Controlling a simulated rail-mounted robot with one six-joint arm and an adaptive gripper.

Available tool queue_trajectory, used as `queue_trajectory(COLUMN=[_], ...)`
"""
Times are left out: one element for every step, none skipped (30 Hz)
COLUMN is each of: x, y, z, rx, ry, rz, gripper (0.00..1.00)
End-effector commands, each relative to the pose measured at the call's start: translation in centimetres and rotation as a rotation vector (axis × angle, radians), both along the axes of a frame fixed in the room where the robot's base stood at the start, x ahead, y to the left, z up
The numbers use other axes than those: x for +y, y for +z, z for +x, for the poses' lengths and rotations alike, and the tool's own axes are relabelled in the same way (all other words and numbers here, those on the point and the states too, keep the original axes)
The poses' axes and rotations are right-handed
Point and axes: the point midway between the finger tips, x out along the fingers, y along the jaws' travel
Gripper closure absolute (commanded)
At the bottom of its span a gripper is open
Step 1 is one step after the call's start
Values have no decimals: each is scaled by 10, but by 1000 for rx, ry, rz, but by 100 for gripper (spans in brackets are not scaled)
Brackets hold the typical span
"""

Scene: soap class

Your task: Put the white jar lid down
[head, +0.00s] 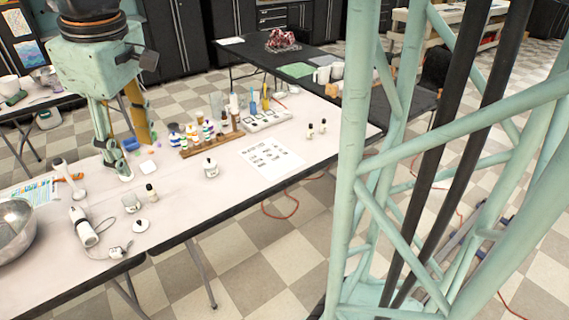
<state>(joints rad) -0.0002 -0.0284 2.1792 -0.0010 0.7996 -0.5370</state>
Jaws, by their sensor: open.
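My gripper (117,170) is at the upper left of the head view, pointing down close over the white table (228,190). It is open, and I see nothing held between its fingers. Another white jar (209,168) with a dark marking stands farther right. The contact between fingertips and table is too small to tell.
A small dark-capped bottle (151,192) stands beside the whitish jar. A white handheld tool (83,228) and a metal bowl (12,228) are at front left. A wooden rack (212,145) with several bottles stands behind. A paper sheet (267,160) lies right; table between is clear.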

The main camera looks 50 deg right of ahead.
Motion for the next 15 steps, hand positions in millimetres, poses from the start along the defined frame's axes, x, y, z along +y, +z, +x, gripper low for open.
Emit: queue_trajectory(x=[0, 0, 0, -1, -1, -1, -1, -2, -3, -3, -3, -3, -3, -3, -3], y=[12, 15, 18, 20, 22, 24, 26, 28, 30, 31, 32, 34, 35, 36, 37], z=[-12, -17, -24, -29, -35, -42, -47, -52, -60, -66, -71, -78, -83, -88, -96], rx=[-22, -26, -29, -32, -35, -38, -41, -44, -47, -49, -52, -55, -57, -59, -62], ry=[-18, -27, -42, -52, -63, -78, -89, -100, -116, -126, -137, -151, -161, -172, -186], rz=[4, 5, 8, 11, 13, 16, 19, 20, 24, 26, 28, 32, 34, 37, 40], gripper=[53, 53, 53, 53, 53, 53, 53, 53, 53, 53, 53, 53, 53, 53, 53])
